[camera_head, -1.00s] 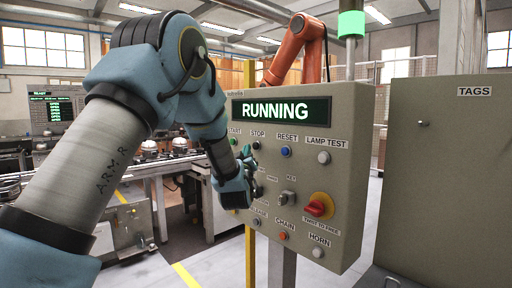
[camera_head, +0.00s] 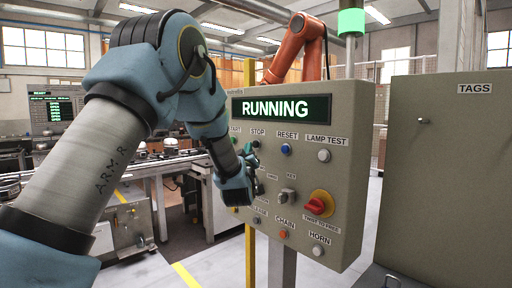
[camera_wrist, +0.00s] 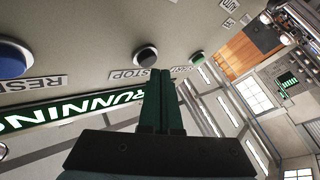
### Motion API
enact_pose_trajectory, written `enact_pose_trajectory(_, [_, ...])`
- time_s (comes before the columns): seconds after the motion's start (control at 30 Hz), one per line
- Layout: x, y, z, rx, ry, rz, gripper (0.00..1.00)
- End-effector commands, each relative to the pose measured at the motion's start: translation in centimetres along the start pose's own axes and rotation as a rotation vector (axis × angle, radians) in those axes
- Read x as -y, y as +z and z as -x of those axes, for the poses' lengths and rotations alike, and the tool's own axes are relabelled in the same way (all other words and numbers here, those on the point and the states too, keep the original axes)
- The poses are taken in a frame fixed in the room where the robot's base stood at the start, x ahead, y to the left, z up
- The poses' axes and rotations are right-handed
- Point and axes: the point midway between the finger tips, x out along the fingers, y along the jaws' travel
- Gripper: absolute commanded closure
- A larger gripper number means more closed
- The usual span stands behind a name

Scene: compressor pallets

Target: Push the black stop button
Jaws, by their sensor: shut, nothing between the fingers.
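The black stop button (camera_head: 256,144) sits in the top row of the grey control panel (camera_head: 345,185), under its STOP label. In the wrist view, which shows the panel upside down, the stop button (camera_wrist: 146,55) stands out in a pale ring. My gripper (camera_head: 247,152) is shut and empty at the panel's left part, its tips close to the stop button's lower left in the head view. In the wrist view the shut fingers (camera_wrist: 164,82) overlap the labels near the stop button. I cannot tell whether they touch the panel.
A green start button (camera_wrist: 197,57) and a blue reset button (camera_head: 286,149) flank the stop button. A white lamp test button (camera_head: 324,156), a key switch (camera_head: 287,196) and a red emergency knob (camera_head: 318,206) are nearby. The display (camera_head: 281,109) reads RUNNING. A TAGS cabinet (camera_head: 445,180) stands right.

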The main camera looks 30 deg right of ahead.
Motion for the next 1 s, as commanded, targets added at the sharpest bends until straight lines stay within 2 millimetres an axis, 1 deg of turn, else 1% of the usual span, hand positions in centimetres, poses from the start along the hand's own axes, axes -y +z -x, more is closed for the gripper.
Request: enact_pose_trajectory(1.0, [-0.42, 0.49, -0.61, 0.000, 0.000, -0.001, 1.00])
